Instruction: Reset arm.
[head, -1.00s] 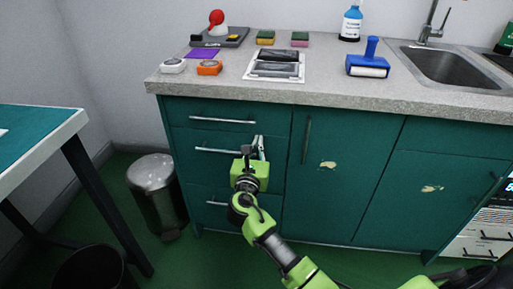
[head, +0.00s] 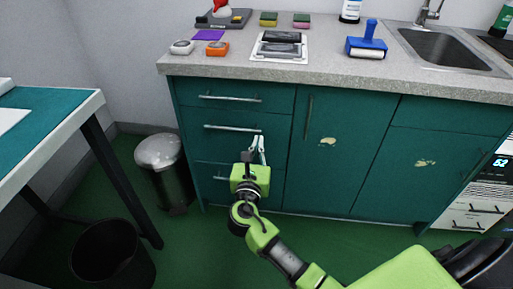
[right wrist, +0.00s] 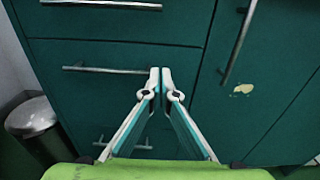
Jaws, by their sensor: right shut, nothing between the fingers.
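My right gripper (head: 257,146) is in front of the green drawers, near the right end of the middle drawer's handle (head: 232,128). In the right wrist view its two fingertips (right wrist: 160,78) meet with nothing between them. The gripper appears apart from the drawer front, with the middle handle (right wrist: 118,71) to the left of the fingers. My right arm reaches in from the bottom of the head view. My left gripper does not show.
The grey counter (head: 350,83) holds a blue roller (head: 368,40), sponges and other items beside a sink (head: 440,48). A metal bin (head: 165,165) stands left of the drawers. A black bin (head: 112,255) and a green-topped table (head: 40,130) are at the left. All drawers are closed.

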